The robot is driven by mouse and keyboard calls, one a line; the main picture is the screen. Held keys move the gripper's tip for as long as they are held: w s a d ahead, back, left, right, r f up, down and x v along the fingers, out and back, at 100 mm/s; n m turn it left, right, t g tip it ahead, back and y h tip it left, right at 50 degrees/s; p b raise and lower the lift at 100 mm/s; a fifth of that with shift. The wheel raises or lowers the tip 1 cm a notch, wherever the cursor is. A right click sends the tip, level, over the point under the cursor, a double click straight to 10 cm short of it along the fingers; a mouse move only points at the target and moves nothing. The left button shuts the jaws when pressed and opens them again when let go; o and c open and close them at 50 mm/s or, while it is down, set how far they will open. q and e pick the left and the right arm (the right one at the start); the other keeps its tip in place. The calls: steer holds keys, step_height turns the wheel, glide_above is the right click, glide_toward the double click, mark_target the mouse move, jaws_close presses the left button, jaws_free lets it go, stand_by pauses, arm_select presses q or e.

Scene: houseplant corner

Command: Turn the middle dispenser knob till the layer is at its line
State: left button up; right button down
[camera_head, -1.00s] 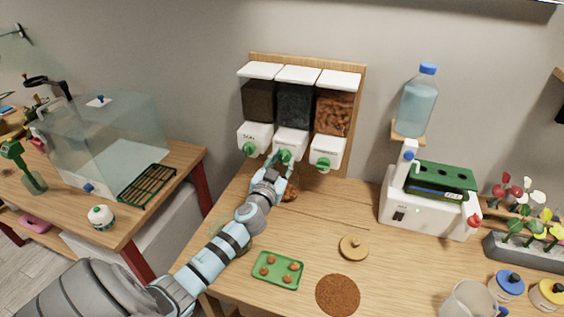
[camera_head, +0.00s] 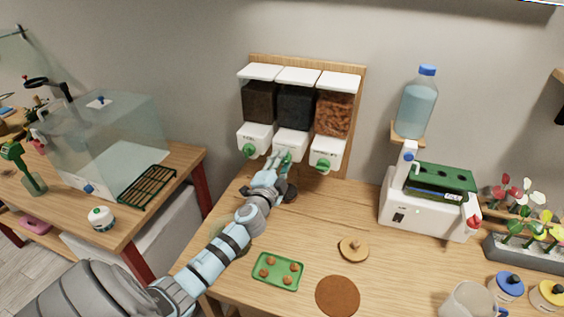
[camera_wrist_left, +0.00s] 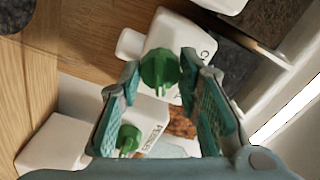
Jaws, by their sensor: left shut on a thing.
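Three dispensers hang on a wooden wall board. The middle dispenser (camera_head: 296,107) has a dark fill, a white base and a green knob (camera_head: 285,157). My left gripper (camera_head: 280,160) reaches up to this knob. In the left wrist view the green middle knob (camera_wrist_left: 160,70) sits between the two fingers of the left gripper (camera_wrist_left: 160,80), which is shut on it. A round dark patch (camera_head: 291,193) shows on the table below the middle dispenser, partly hidden by my left wrist. I cannot make out a layer or its line. My right gripper is out of view.
The left dispenser (camera_head: 258,102) and the right dispenser (camera_head: 333,112) flank closely, each with its own knob. A green tray (camera_head: 278,285), a wooden lid (camera_head: 353,250) and a brown disc (camera_head: 337,296) lie on the table. A white machine (camera_head: 430,212) stands at right.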

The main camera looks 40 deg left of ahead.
arm_select(q)
steer(key=shift+r+m+p, duration=0.1)
steer(key=shift+m+p, duration=0.2)
steer(key=shift+m, duration=2)
steer(key=o, duration=1.2)
steer(key=v, duration=1.2)
